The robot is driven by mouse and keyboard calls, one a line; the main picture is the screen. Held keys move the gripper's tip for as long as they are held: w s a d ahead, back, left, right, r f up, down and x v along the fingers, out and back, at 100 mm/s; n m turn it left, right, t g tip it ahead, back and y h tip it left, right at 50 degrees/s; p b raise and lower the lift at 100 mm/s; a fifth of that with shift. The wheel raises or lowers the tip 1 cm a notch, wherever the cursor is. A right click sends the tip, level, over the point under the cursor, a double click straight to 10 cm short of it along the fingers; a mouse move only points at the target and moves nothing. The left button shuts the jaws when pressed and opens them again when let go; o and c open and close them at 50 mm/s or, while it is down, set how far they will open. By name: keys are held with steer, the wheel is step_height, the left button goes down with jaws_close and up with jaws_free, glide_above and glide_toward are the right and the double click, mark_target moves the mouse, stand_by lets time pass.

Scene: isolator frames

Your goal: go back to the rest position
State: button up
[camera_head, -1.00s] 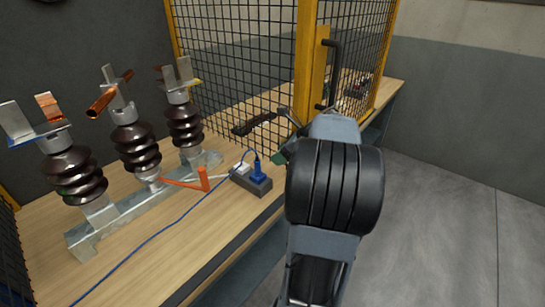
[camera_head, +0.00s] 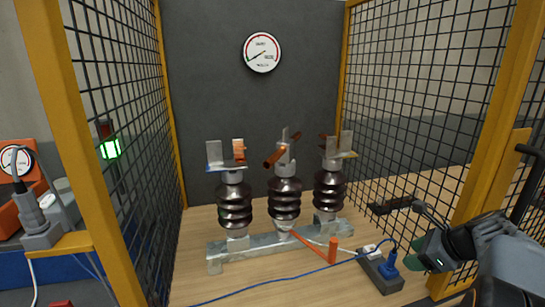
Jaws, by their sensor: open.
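My gripper (camera_head: 428,246) is at the lower right of the head view, at the end of my dark and grey arm. It is open, and nothing shows between its fingers, which are small and partly hidden by the wrist. It appears beside the yellow post, close to the grey socket block (camera_head: 382,272) in the picture; I cannot tell the gap. The isolator frame (camera_head: 262,246) stands on the wooden bench to the left, apart from my gripper. It carries three dark ribbed insulators (camera_head: 284,200) with metal and copper contacts on top.
Wire mesh panels (camera_head: 415,110) with yellow posts (camera_head: 500,150) enclose the bench on both sides. A blue cable (camera_head: 275,283) crosses the bench front to the socket block. A dial gauge (camera_head: 262,52) hangs on the back wall. A green lamp (camera_head: 110,148) glows at the left.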

steer(key=s+a+r+n+g+h+p, duration=0.1)
steer(key=s+a+r+n+p, duration=0.2)
steer(key=a+n, duration=0.4)
steer(key=s+a+r+n+g+h+p, duration=0.1)
steer(key=s+a+r+n+p, duration=0.2)
steer(key=a+n+p, duration=0.3)
steer(key=s+a+r+n+g+h+p, duration=0.1)
steer(key=s+a+r+n+p, duration=0.2)
steer(key=a+n, duration=0.6)
steer(key=n+p, duration=0.1)
steer(key=n, duration=0.4)
steer(key=shift+s+a+r+h, duration=0.25)
steer(key=shift+a+r+h, duration=0.05)
steer(key=shift+a+r, duration=0.1)
steer(key=shift+f, duration=0.1)
steer(key=shift+c, duration=0.4)
